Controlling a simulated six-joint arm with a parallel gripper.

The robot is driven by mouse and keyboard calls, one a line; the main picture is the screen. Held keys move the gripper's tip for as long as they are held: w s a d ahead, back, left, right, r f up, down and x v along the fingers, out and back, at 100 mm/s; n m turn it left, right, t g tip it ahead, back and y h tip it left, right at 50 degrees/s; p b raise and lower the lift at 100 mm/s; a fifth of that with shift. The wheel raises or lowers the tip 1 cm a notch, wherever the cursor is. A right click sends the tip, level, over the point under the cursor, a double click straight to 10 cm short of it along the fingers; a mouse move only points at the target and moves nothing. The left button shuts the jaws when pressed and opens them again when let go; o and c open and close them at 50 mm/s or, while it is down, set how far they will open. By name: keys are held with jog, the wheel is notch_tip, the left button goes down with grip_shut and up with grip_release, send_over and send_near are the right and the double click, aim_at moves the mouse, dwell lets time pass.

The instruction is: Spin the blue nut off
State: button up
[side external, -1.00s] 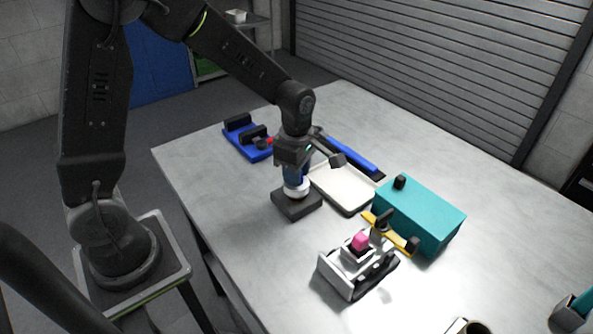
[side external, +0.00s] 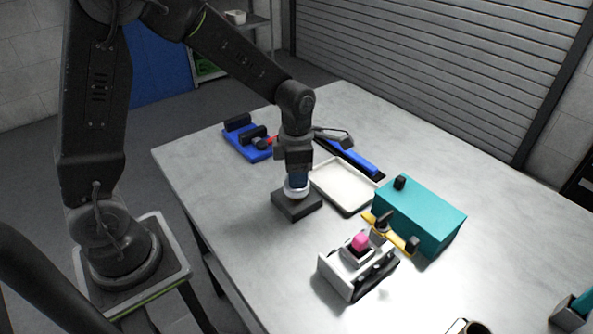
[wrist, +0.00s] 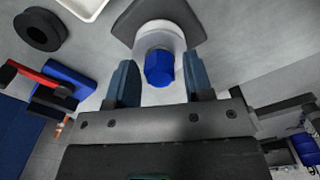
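The blue nut (wrist: 159,68) is a small faceted piece on the end of a white round hub (wrist: 158,38). The hub stands on a dark square base (side external: 297,205) on the table. My gripper (wrist: 159,63) points straight down over the hub. Its two blue-grey fingers stand apart on either side of the nut, with a visible gap at each side, so it is open. In the side view my gripper (side external: 298,176) is just above the white hub (side external: 296,191), and its fingers hide the nut.
A white tray (side external: 342,187) lies right behind the base. A blue fixture with a red part (side external: 248,138) is behind. The front left table is clear.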

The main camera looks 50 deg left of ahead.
jog(key=m, duration=1.7)
jog(key=shift+m, duration=0.4)
jog(key=m, duration=0.6)
dwell(0.4)
